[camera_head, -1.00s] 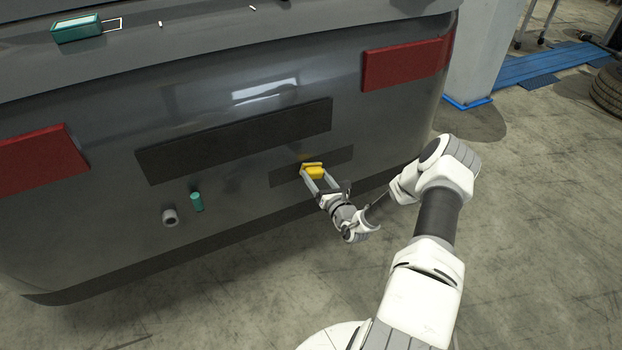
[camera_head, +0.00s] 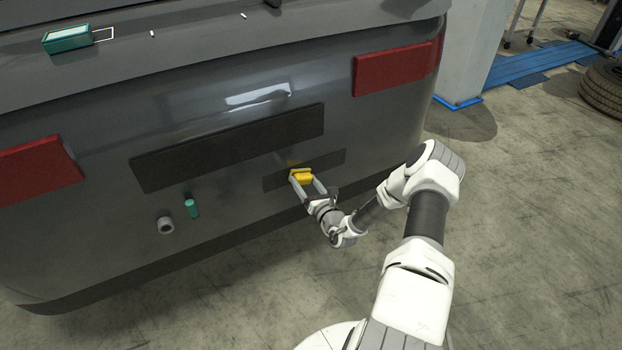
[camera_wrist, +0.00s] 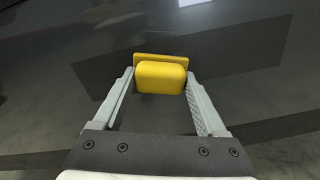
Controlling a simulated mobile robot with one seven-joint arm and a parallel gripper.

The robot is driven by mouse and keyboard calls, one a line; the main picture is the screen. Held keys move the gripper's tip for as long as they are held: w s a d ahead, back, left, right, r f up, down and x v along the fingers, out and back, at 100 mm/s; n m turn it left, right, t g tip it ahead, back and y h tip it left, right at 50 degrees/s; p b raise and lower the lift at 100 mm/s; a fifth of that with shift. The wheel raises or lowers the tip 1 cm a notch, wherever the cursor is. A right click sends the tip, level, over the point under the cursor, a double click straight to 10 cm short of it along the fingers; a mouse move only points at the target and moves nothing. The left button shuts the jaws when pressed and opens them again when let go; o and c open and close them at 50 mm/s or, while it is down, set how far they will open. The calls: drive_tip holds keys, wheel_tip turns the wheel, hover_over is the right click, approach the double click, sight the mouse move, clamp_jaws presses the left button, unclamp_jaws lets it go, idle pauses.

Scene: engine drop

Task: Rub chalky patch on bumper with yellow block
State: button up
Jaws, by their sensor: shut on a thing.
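The yellow block (camera_head: 302,175) is held between the fingers of my gripper (camera_head: 308,184), in front of the dark rear bumper (camera_head: 235,215). In the wrist view the block (camera_wrist: 161,77) sits between the two grey fingertips (camera_wrist: 160,88), its wide flat plate facing the bumper. The block is over or beside a darker rectangular patch (camera_head: 332,161) below the long black strip. I cannot tell whether the block touches the surface. No pale chalky mark shows clearly; the block may hide part of the patch.
A teal cylinder (camera_head: 191,208) and a grey round fitting (camera_head: 165,225) stick out at the lower left of the bumper. Red lights (camera_head: 396,67) flank the black strip (camera_head: 228,147). A green box (camera_head: 67,39) lies on the ledge above.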

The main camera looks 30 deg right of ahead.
drive_tip(key=shift+w+a+r, duration=0.2)
drive_tip(key=shift+a, duration=0.45)
drive_tip(key=shift+s+p, duration=0.45)
drive_tip(key=shift+s, duration=0.05)
drive_tip(key=shift+s+d+f+p, duration=0.15)
drive_tip(key=shift+s+p, duration=0.2)
drive_tip(key=shift+s, duration=0.5)
drive_tip(key=shift+s+d+r+p, duration=0.1)
drive_tip(key=shift+s+p, duration=0.2)
drive_tip(key=shift+s, duration=0.55)
drive_tip(key=shift+s+d+f+p, duration=0.15)
drive_tip(key=shift+s+p, duration=0.2)
drive_tip(key=shift+s, duration=0.5)
drive_tip(key=shift+s+r, duration=0.1)
drive_tip(key=shift+s+p, duration=0.65)
drive_tip(key=shift+s, duration=0.75)
